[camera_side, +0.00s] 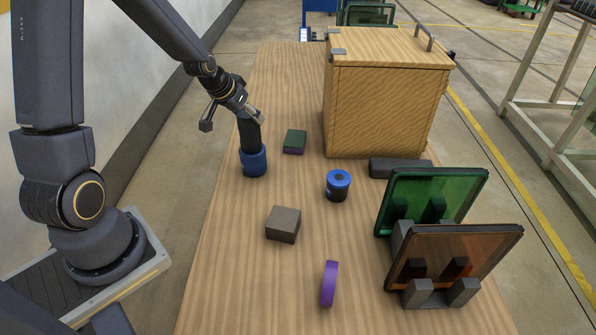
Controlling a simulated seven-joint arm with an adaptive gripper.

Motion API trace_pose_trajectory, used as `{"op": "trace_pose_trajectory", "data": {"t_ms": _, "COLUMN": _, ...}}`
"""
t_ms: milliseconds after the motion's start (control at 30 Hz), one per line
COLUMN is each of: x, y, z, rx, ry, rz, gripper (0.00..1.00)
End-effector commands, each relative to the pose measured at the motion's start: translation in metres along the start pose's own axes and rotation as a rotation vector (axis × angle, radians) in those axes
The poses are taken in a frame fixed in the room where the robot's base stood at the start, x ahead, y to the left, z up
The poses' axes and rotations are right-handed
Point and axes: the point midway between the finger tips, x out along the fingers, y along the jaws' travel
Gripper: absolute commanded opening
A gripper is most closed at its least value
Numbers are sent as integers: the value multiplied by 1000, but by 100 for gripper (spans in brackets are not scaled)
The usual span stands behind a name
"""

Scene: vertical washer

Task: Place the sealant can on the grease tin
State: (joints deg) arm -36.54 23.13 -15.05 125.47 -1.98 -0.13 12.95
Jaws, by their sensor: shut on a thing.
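My gripper (250,114) is at the left part of the table, shut on the upper end of a dark upright cylinder, which I take as the sealant can (250,138). It is slightly tilted. Directly below it is a wider blue cylinder, apparently the grease tin (255,164), standing near the table's left edge. The can's lower end meets the tin's top in this view. I cannot tell whether they touch or a small gap is left. The tin's top is mostly hidden by the can.
A blue-topped dark can (338,186) stands to the right. A grey block (283,224), a purple ring (329,283) and a dark green block (295,141) lie nearby. A wooden box (385,112) stands behind. Green (440,195) and brown (455,255) panels lean in holders at right.

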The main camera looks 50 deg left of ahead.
Motion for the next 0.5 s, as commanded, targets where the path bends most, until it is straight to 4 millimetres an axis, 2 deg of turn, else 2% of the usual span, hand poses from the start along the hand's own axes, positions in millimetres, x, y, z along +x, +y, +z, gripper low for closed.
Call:
{"op": "trace_pose_trajectory", "data": {"t_ms": 100, "x": 2, "y": 0, "z": 1, "rx": 0, "ry": 2, "rz": 0, "gripper": 0}}
{"op": "trace_pose_trajectory", "data": {"t_ms": 133, "x": 2, "y": 0, "z": 2, "rx": 0, "ry": -1, "rz": 0, "gripper": 63}}
{"op": "trace_pose_trajectory", "data": {"t_ms": 367, "x": 2, "y": 0, "z": 2, "rx": 0, "ry": 0, "rz": 0, "gripper": 86}}
{"op": "trace_pose_trajectory", "data": {"t_ms": 500, "x": 2, "y": 0, "z": 1, "rx": 0, "ry": 0, "rz": 0, "gripper": 86}}
